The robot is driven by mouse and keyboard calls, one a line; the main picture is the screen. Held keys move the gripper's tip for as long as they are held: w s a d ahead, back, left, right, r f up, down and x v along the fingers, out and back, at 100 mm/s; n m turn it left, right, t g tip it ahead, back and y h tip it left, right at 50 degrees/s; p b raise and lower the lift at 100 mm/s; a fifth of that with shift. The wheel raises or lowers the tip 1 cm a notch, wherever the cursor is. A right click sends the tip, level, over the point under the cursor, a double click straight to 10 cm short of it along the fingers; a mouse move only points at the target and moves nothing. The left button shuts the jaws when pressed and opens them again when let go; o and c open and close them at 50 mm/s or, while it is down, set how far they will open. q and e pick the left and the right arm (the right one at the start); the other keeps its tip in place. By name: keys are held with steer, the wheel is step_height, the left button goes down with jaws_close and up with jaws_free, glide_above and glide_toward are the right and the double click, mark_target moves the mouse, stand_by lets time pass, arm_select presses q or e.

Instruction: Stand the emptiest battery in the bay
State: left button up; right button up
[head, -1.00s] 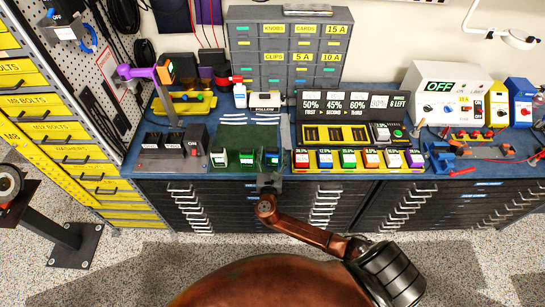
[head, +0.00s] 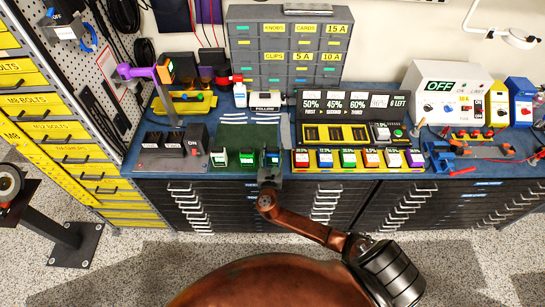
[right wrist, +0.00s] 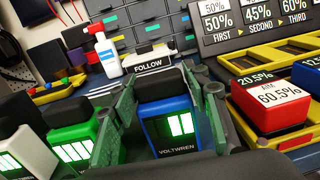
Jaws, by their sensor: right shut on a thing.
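My right gripper (head: 270,166) is shut on a blue battery (right wrist: 170,122), with a finger on each side of it. The battery is upright, with a black top, the word VOLTWREN and a lit green bar display. A green battery (right wrist: 78,143) and a white battery (right wrist: 22,150) stand to its left; the head view also shows the green one (head: 247,158) and the white one (head: 219,158) on the dark green mat (head: 240,138). A yellow-framed tray (head: 348,143) with dark slots lies to the right. My left gripper is not in view.
Black blocks (head: 173,143) lie left of the mat. A white bottle (right wrist: 107,56) stands behind.

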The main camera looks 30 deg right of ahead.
jaws_close()
steer(key=shift+r, duration=0.1)
